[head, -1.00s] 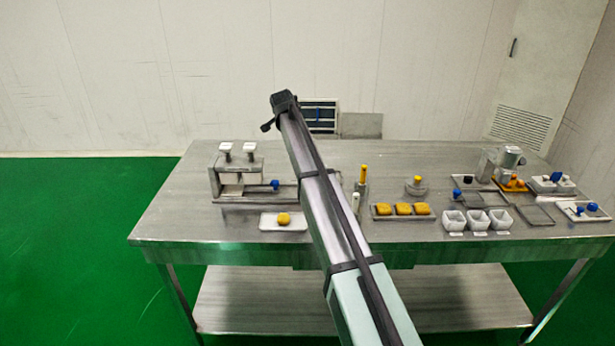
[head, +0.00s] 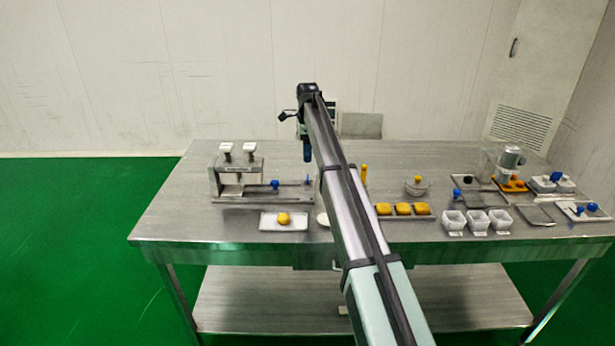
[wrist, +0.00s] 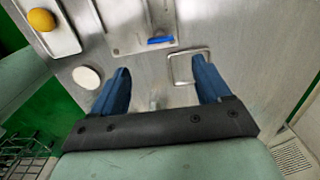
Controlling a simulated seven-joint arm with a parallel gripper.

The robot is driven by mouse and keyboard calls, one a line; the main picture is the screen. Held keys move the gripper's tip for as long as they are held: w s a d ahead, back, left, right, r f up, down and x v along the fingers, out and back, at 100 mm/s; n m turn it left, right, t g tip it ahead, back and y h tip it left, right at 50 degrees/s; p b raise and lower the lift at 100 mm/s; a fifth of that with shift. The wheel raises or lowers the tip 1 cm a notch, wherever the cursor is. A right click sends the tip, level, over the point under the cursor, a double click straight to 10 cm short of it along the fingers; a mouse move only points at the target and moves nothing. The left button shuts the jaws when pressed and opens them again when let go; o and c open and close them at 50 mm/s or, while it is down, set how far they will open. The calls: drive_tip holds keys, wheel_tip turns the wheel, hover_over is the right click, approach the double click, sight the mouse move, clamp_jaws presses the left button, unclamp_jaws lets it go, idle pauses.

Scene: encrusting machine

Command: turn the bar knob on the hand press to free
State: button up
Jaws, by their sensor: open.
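The hand press (head: 222,184) stands at the back left of the table, a metal frame with two white knobs on top and a long base plate reaching right. A blue round knob (head: 275,184) sits on that plate. A small blue bar (head: 308,180) shows at the plate's right end. In the wrist view, the blue bar knob (wrist: 160,40) lies crosswise at the plate's near end, beyond my fingertips. My gripper (wrist: 161,75) is open and empty, its blue fingers apart. In the head view, my gripper (head: 307,152) hangs above the table, behind the press plate; my arm hides part of the table.
An empty small square tray (wrist: 177,68) lies near my right finger. Yellow pieces, white cups (head: 454,221) and other devices fill the table's right side.

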sight(307, 180)
wheel_tip(307, 180, down, 11)
drive_tip(key=shift+f, duration=0.1)
idle(0.4)
drive_tip(key=shift+c, duration=0.2)
drive_tip(key=c, duration=1)
